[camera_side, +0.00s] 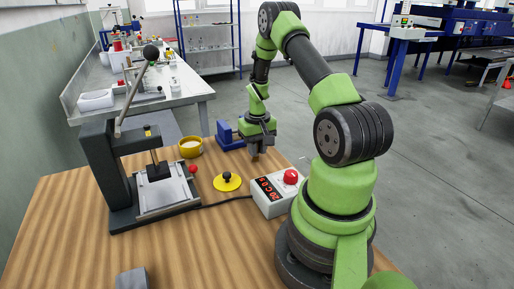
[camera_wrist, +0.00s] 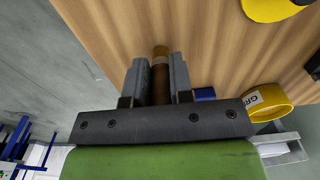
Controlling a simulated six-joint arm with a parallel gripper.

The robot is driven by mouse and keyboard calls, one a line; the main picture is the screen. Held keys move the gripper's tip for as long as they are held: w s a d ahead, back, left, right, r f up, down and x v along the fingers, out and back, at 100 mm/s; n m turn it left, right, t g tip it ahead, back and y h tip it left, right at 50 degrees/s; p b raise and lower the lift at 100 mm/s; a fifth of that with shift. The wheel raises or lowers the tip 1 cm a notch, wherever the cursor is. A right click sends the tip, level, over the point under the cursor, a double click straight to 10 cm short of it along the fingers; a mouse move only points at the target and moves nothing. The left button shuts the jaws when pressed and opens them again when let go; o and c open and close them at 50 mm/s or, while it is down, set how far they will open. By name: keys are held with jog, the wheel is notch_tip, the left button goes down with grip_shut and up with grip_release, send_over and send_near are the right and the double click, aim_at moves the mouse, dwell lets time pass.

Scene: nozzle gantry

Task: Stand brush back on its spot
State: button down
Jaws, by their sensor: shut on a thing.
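My gripper (camera_side: 257,152) hangs at the far right edge of the wooden table in the side view, beside a blue block-like stand (camera_side: 228,137). In the wrist view my gripper (camera_wrist: 158,78) is shut on the brush (camera_wrist: 160,80), a brown rod with an ochre end between the two grey fingers. The brush cannot be made out in the side view, and its other end is hidden. Part of a blue thing, likely the stand, shows beside the right finger in the wrist view (camera_wrist: 204,94). Whether the brush touches anything is unclear.
A yellow bowl (camera_side: 190,148) stands left of the blue stand. A yellow disc with a black knob (camera_side: 227,181) lies nearer. A white control box with a red button (camera_side: 277,192) is at the right. A lever press (camera_side: 140,170) stands left. The front table is mostly clear.

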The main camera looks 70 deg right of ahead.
jog(key=shift+f, duration=0.1)
jog(key=c, duration=1)
grip_release()
